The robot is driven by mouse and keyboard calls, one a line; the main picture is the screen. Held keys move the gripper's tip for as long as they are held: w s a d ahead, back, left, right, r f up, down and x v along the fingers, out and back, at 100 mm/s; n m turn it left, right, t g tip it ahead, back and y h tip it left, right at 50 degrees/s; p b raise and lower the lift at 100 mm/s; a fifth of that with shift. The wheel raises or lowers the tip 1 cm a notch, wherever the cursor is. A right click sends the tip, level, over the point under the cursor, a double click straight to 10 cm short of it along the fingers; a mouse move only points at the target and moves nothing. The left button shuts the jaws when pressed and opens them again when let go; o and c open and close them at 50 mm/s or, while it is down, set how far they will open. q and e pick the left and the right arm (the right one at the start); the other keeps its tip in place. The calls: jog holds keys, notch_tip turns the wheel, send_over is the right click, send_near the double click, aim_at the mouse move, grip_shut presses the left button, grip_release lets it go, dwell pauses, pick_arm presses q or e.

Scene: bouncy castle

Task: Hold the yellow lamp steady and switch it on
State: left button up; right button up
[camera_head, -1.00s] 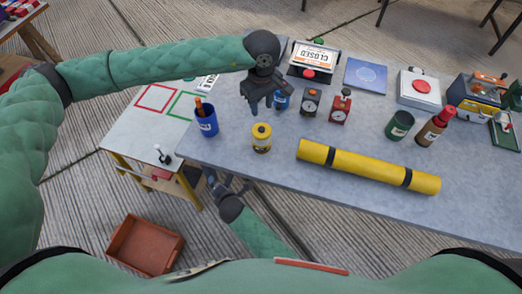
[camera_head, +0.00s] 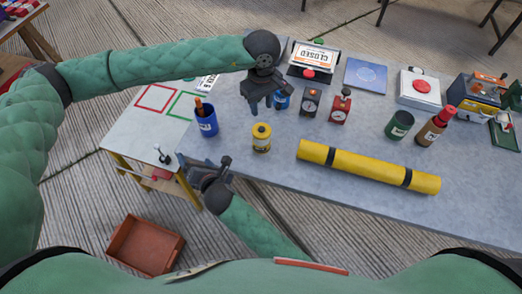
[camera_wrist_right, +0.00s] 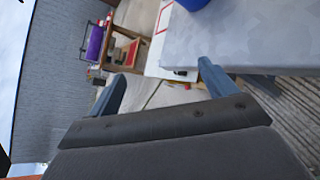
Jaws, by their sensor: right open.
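The yellow lamp (camera_head: 261,140), a small upright yellow cylinder with a dark cap, stands near the front edge of the grey table in the head view. My left gripper (camera_head: 262,108) hangs above the table just behind the lamp, fingers down and apart, not touching it. My right gripper (camera_head: 204,162) is open and empty at the table's front edge, left of and nearer than the lamp. Its two blue-grey fingers (camera_wrist_right: 162,82) stand wide apart in the right wrist view, with nothing between them. The lamp is not visible there.
A blue cup (camera_head: 207,122) stands left of the lamp, a yellow roll (camera_head: 368,166) right of it. A low side table (camera_head: 140,132) adjoins at left; an orange crate (camera_head: 146,246) is on the floor.

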aim_at(262, 138)
jog(key=d+h, duration=0.1)
jog(key=d, duration=0.1)
jog(key=w+d+t+h, duration=0.1)
jog(key=d, duration=0.2)
jog(key=w+d+r+h, duration=0.1)
jog(key=d, duration=0.2)
jog(key=shift+n, duration=0.4)
jog(key=d+h, duration=0.1)
jog(key=d, duration=0.3)
jog(key=d+r+n+h, duration=0.1)
jog(key=d+h, duration=0.1)
jog(key=d, duration=0.2)
jog(key=d+t+h, duration=0.1)
jog(key=d+h, duration=0.1)
jog(key=d, duration=0.3)
jog(key=shift+w+r, duration=0.2)
jog(key=shift+w, duration=0.15)
jog(key=shift+x, duration=3.85)
jog(key=c, duration=1.2)
pick_arm(q)
grip_shut()
pick_arm(e)
jog(key=shift+c, duration=0.4)
pick_arm(q)
jog(key=shift+d+f, duration=0.1)
